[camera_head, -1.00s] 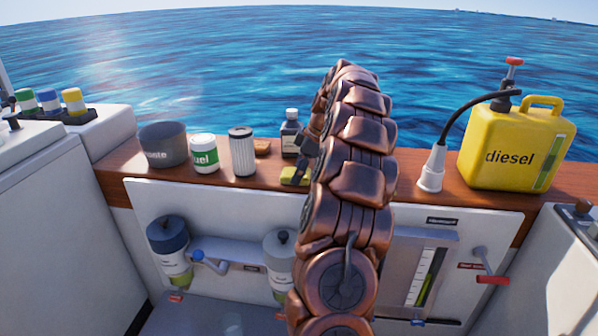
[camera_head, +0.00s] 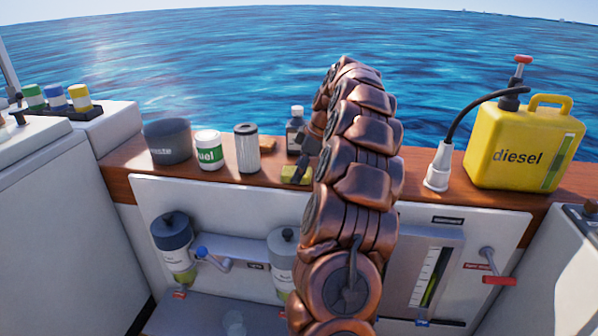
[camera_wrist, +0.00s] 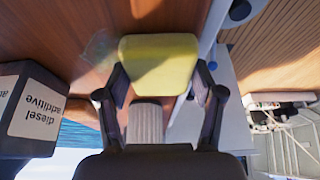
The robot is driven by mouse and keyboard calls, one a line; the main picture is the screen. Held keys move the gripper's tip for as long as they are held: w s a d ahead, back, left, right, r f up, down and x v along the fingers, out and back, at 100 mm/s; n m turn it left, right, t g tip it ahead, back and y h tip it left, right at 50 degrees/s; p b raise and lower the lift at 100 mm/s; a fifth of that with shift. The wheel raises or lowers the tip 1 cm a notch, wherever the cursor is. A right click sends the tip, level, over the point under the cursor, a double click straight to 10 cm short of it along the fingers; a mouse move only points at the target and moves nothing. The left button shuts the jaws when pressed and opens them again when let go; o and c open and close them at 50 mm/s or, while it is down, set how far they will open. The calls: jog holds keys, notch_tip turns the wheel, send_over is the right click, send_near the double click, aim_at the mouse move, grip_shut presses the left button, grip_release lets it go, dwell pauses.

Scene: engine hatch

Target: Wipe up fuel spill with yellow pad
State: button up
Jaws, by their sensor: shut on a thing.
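The yellow pad (camera_wrist: 158,65) is between the two fingers of my gripper (camera_wrist: 160,86) in the wrist view, and the gripper is shut on it. In the head view the pad (camera_head: 296,174) is at the wooden ledge, right of the grey ribbed filter (camera_head: 247,148). I cannot tell whether it touches the wood. My arm hides part of the gripper (camera_head: 306,160) there. A faint, glossy, see-through patch (camera_wrist: 98,50) lies on the wood left of the pad in the wrist view; it may be the spill. I cannot make it out in the head view.
A diesel additive bottle (camera_wrist: 32,108) stands close left of the gripper in the wrist view. Water lies beyond.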

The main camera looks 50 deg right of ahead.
jog(key=shift+w+d+p, duration=0.5)
jog(key=shift+w+d, duration=0.15)
jog(key=shift+d, duration=0.25)
jog(key=shift+w+d+p, duration=0.5)
jog(key=shift+w+d, duration=0.1)
jog(key=shift+d, duration=0.25)
jog(key=shift+w+d+f+p, duration=0.1)
jog(key=shift+w+d+p, duration=0.2)
jog(key=shift+d, duration=0.2)
jog(key=shift+w+d+r+p, duration=0.2)
jog(key=shift+w+d+p, duration=0.45)
jog(key=shift+d+p, duration=0.45)
jog(key=shift+w+d+f+p, duration=0.1)
jog(key=shift+w+d+p, duration=0.25)
jog(key=shift+p, duration=0.3)
jog(key=shift+f, duration=0.1)
jog(key=shift+a+b, duration=0.15)
jog(key=shift+b, duration=0.2)
jog(key=shift+s+a+f+b, duration=0.2)
jog(key=shift+s+a+b, duration=0.1)
jog(key=shift+b, duration=0.35)
jog(key=shift+s+a+b, duration=0.8)
jog(key=shift+a+b, duration=0.35)
jog(key=shift+b, duration=0.4)
